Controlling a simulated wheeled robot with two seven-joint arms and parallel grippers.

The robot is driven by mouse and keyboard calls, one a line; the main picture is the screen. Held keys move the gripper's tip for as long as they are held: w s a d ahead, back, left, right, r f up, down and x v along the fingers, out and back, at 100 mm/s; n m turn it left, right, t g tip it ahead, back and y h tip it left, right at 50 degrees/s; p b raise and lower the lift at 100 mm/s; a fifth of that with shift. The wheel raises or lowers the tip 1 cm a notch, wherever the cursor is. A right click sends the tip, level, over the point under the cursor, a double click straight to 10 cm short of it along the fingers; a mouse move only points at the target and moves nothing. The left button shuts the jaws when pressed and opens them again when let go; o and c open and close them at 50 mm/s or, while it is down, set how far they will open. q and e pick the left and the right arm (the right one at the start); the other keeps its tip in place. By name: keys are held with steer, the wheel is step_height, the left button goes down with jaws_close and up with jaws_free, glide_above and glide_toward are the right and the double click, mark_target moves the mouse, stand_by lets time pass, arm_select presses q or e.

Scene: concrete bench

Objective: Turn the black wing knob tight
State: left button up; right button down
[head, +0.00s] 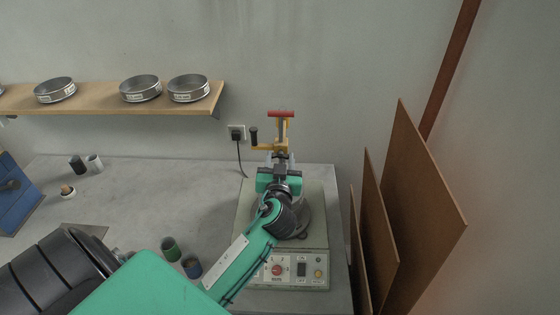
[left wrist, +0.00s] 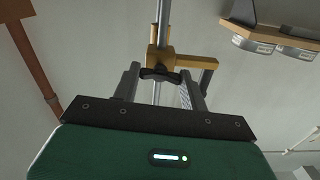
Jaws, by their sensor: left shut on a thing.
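The black wing knob (left wrist: 160,74) shows in the left wrist view, in front of a yellow clamp block (left wrist: 165,58) on a metal rod. My left gripper (left wrist: 158,72) has one finger on each side of the knob and is shut on it. In the head view the left gripper (head: 281,160) reaches in at the machine's column, below the yellow bracket (head: 268,147) with its black crank handle and red top bar (head: 281,114). The knob itself is mostly hidden there behind the gripper. My right gripper is out of view.
The machine's base (head: 319,215) carries a front panel with a red dial and switches. Brown boards (head: 420,190) lean on the right. A shelf (head: 105,103) with several sieves is at upper left. Small cups (head: 170,249) stand on the bench (head: 130,205).

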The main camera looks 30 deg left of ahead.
arm_select(q)
steer(key=m, duration=0.9)
steer(key=shift+m, duration=0.3)
steer(key=m, duration=0.5)
steer(key=shift+m, duration=1.2)
steer(key=o, duration=1)
